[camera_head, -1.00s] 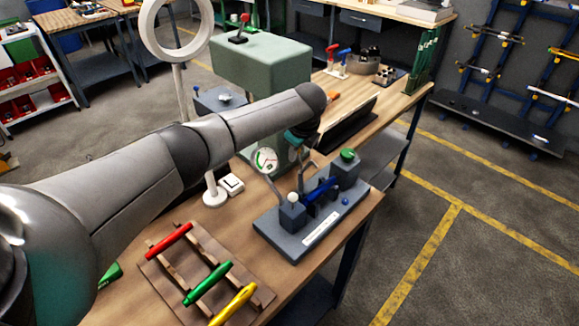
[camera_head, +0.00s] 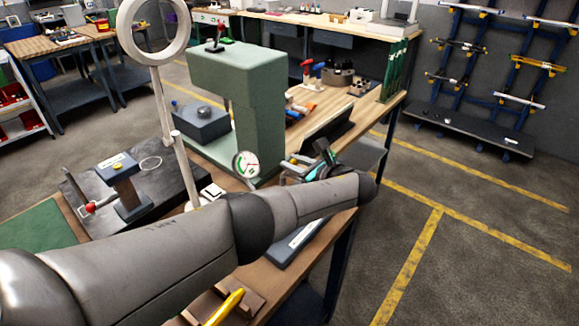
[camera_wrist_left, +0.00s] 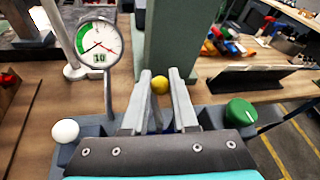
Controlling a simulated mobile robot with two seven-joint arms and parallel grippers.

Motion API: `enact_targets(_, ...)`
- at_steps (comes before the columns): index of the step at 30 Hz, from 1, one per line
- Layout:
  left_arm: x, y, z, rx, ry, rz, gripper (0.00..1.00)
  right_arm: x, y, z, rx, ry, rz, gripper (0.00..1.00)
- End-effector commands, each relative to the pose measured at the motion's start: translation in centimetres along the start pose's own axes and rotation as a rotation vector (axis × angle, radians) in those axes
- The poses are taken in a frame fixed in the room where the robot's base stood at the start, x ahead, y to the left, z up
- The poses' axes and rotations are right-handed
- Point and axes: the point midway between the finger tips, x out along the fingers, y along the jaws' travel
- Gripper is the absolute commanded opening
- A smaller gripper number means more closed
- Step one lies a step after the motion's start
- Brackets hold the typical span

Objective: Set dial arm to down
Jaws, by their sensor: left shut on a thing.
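A round dial gauge (camera_wrist_left: 100,42) with a green arc and a small number window stands on a stem in the left wrist view. It also shows in the head view (camera_head: 246,164). In the head view my left gripper (camera_head: 291,170) is just right of the gauge, over the fixture (camera_head: 291,247), which my arm largely hides. Which part is the dial arm is not clear. My right gripper is not in view.
A white ball knob (camera_wrist_left: 65,131) is left of the gripper and a green knob (camera_wrist_left: 240,112) is right of it. A green machine column (camera_head: 259,135) and a dark angled panel (camera_head: 327,133) stand behind. A tall ring stand (camera_head: 160,95) is to the left.

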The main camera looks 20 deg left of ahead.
Motion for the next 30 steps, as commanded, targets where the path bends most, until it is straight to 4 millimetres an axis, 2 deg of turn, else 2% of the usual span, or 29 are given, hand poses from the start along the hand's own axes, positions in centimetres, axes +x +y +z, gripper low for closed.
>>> enact_targets(1,0.0,0.1,-0.6,0.007,-0.029,-0.005,0.0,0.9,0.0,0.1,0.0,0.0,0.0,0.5)
enact_targets(9,-0.4,0.0,-0.9,0.032,-0.141,-0.024,0.0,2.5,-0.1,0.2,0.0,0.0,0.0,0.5)
enact_targets(27,-0.6,0.0,-0.8,0.04,-0.179,-0.03,0.0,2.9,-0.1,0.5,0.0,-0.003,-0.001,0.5)
enact_targets(28,-0.6,0.0,-0.8,0.04,-0.179,-0.029,0.28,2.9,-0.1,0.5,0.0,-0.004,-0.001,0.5)
enact_targets(30,-0.6,0.0,-0.8,0.04,-0.179,-0.029,0.35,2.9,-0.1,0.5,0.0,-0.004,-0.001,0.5)
